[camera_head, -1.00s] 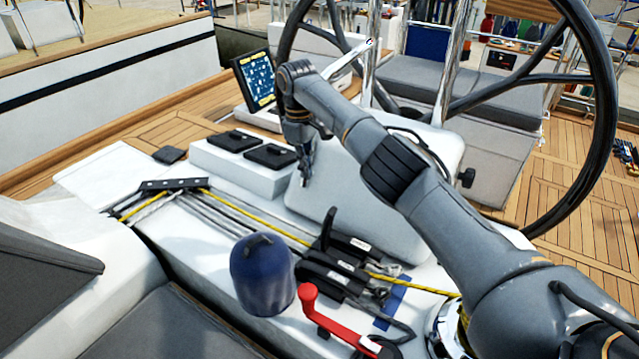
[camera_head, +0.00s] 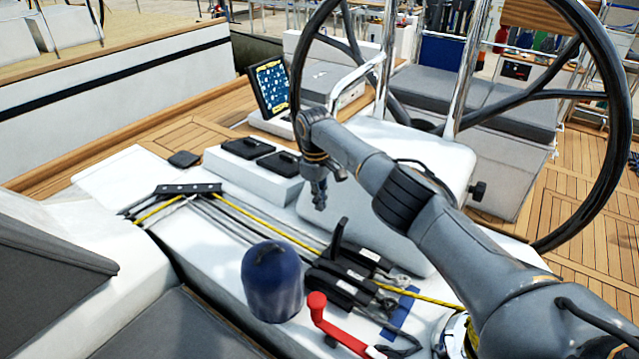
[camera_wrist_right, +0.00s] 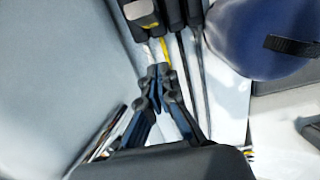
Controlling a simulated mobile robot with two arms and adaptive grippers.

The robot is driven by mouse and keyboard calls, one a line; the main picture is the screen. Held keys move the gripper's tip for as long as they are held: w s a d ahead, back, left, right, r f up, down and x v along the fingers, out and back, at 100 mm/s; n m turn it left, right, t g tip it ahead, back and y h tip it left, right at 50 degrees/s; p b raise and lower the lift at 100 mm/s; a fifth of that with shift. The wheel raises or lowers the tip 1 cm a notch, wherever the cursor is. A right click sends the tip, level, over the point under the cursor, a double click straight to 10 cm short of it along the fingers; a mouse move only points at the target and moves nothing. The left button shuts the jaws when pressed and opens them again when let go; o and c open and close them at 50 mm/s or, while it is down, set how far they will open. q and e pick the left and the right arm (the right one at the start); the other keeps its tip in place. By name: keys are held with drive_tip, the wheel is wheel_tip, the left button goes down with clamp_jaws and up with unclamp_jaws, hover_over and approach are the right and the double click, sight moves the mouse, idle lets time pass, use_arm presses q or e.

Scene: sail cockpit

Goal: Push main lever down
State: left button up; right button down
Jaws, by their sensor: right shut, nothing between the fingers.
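A bank of black rope clutches (camera_head: 345,283) sits on the white cockpit console. One black lever (camera_head: 338,236) on it stands raised, tilted up from its body; the neighbouring handles lie flat. I take this raised lever as the main lever; its label is too small to read. My right gripper (camera_head: 319,203) is shut and empty, pointing down just behind and above the raised lever, apart from it. In the right wrist view my fingertips (camera_wrist_right: 158,74) are together, with the clutch bodies (camera_wrist_right: 143,18) at the top edge. My left gripper is not in view.
A blue-covered winch (camera_head: 272,282) stands left of the clutches. A red winch handle (camera_head: 335,328) is in front. Ropes (camera_head: 240,222) run from the clutches to a black organiser (camera_head: 188,188). The steering wheel (camera_head: 600,170) and white pedestal stand behind my arm.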

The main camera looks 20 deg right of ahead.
drive_tip(key=s+p, duration=0.1)
drive_tip(key=s+d+f+p, duration=0.2)
drive_tip(key=shift+s+f+p, duration=0.2)
drive_tip(key=shift+s+p, duration=0.05)
drive_tip(key=shift+p, duration=0.15)
idle(0.5)
